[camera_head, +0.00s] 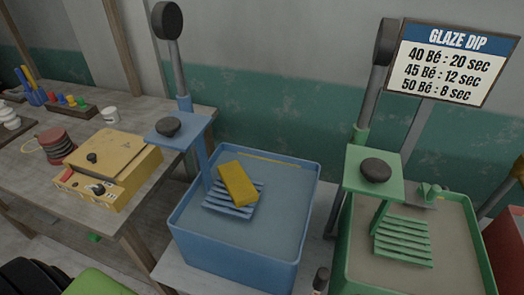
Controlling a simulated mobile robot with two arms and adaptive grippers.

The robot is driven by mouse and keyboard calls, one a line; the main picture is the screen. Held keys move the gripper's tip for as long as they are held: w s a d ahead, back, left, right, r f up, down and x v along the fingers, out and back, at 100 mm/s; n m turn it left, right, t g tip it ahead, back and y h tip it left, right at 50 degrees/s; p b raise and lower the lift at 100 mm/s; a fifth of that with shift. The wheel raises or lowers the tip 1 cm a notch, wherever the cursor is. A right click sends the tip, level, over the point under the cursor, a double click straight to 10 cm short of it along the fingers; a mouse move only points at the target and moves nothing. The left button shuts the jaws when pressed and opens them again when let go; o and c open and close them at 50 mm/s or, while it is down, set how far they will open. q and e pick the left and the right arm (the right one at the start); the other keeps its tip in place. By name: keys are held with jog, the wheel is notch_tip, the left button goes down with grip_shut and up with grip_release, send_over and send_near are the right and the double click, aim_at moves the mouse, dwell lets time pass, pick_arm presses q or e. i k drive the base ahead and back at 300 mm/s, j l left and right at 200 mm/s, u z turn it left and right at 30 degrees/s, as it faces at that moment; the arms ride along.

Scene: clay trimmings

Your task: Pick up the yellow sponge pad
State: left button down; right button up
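The yellow sponge pad (238,183) is a thick rectangular block. It lies tilted on the blue slatted rack (226,209) inside the blue tub (232,268). A blue post rises beside the rack, with a blue plate (178,130) and a dark round knob (168,127) above and left of the pad. The pad's underside is hidden. I cannot make out either of my grippers in the head view, and nothing is seen holding the pad.
A green tub (385,277) with a green slatted rack (403,242) stands to the right, under a glaze dip sign (452,62).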

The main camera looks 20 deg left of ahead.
aim_at(240, 188)
jog(key=k+j, duration=0.15)
jog(key=j, duration=0.15)
jog(key=k+j+u, duration=0.1)
jog(key=j, duration=0.2)
jog(key=k+j, duration=0.2)
jog(key=k+j+u, duration=0.1)
jog(key=j, duration=0.3)
jog(key=k, duration=0.05)
